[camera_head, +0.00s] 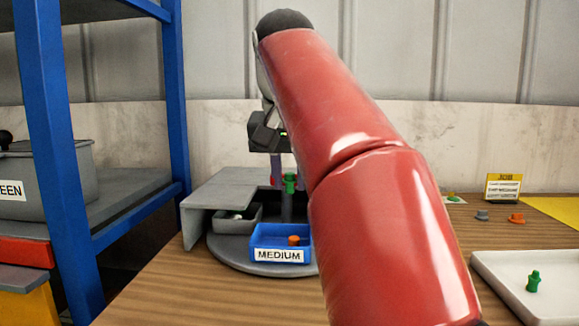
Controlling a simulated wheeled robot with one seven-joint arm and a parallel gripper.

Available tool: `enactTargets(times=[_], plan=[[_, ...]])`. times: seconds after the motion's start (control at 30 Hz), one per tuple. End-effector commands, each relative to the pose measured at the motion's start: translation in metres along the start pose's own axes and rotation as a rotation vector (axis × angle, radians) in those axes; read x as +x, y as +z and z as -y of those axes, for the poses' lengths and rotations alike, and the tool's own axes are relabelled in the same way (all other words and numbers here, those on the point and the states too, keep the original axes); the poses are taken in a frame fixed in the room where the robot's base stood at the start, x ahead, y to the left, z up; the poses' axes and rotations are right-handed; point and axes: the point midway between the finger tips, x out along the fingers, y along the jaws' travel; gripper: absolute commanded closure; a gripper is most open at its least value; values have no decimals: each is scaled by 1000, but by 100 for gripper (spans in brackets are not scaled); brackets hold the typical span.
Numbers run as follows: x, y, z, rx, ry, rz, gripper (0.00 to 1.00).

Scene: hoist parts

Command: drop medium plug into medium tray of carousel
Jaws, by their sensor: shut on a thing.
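My gripper (287,178) is shut on a green plug (290,184), held upright above the carousel. My red arm reaches across the middle of the view and hides part of the carousel. The medium tray (253,241) is a blue open bin with a white "MEDIUM" label, at the front of the round grey carousel (224,256). An orange plug (293,240) is in this tray. The held green plug is higher than the tray and appears behind it, near the grey centre post.
A grey tray (249,225) with small pieces sits left of the blue tray, partly under a grey cover (215,191). A blue-posted shelf (65,150) stands at the left. A white tray (495,275) with another green plug (533,281) lies at the right.

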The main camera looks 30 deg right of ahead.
Motion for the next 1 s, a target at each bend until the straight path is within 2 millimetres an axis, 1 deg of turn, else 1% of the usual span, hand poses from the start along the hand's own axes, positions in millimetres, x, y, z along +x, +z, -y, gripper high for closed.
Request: enactTargets(times=[0.03, 0.1, 0.4, 0.43, 0.6, 0.63, 0.87, 0.97, 1.0], plan=[[6, 2, 0, 0, 0, 0, 98], [7, 3, 0, 0, 0, 0, 98], [6, 3, 0, 0, 0, 0, 98], [6, 3, 0, 0, 0, 0, 76], [6, 3, 0, 0, 0, 0, 53], [6, 3, 0, 0, 0, 0, 51], [6, 3, 0, 0, 0, 0, 51], [0, 2, 0, 0, -1, -1, 51], [-4, 2, 0, 0, -1, -1, 51]])
